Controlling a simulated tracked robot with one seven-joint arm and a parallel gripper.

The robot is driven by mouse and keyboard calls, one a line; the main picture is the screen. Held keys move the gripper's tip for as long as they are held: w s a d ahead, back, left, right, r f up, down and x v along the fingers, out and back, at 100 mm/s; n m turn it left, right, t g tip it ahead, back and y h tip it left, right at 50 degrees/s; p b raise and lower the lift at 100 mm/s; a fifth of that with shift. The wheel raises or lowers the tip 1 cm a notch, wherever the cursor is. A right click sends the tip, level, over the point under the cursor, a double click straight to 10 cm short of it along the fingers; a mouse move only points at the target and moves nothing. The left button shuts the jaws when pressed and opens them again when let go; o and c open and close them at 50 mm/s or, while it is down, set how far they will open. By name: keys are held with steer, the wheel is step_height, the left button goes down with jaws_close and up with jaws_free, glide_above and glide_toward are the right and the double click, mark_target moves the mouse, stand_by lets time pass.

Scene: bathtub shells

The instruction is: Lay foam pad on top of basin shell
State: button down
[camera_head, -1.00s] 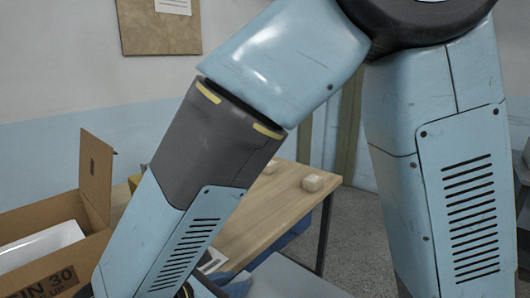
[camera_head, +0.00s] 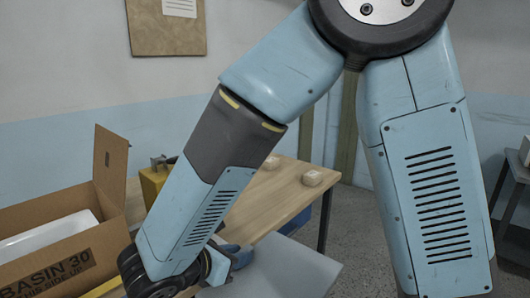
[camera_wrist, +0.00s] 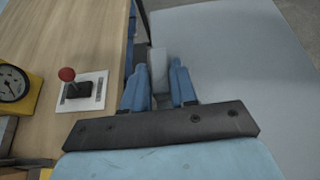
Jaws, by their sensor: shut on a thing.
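The foam pad (camera_head: 285,268) is a large flat pale-grey sheet, partly cut off at the bottom of the head view. It also fills much of the right side of the wrist view (camera_wrist: 230,75). My gripper (camera_wrist: 158,72) is shut on a grey piece at the pad's near-left edge, with a blue finger on each side; it also shows in the head view (camera_head: 238,256). The pad appears held beside the table. The white basin shell (camera_head: 48,234) lies inside an open cardboard box at the left, away from the pad; its lower part is hidden.
The cardboard box (camera_head: 60,262) reads "BASIN 30" and has a raised flap. The wooden table (camera_head: 262,205) carries small tan blocks (camera_head: 312,178) and a yellow gauge device (camera_wrist: 18,85). A red-knobbed lever (camera_wrist: 68,76) stands near the table edge.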

steer(key=w+d+f+n+y, duration=0.1)
steer(key=w+d, duration=0.2)
steer(key=w, duration=0.5)
steer(key=w+d+f+t, duration=0.15)
steer(key=w+d, duration=0.25)
steer(key=w, duration=0.5)
steer(key=w+d+f+n+y, duration=0.1)
steer(key=w+d, duration=0.2)
steer(key=w, duration=0.5)
steer(key=w+d+f+n+y, duration=0.1)
steer(key=w+d+f, duration=0.1)
steer(key=w+d, duration=0.4)
steer(key=w+d+f+n+y, duration=0.1)
steer(key=w+d, duration=0.5)
steer(key=d, duration=0.8)
steer(key=shift+f, duration=0.6)
steer(key=shift+s+t, duration=0.1)
steer(key=shift+t, duration=0.15)
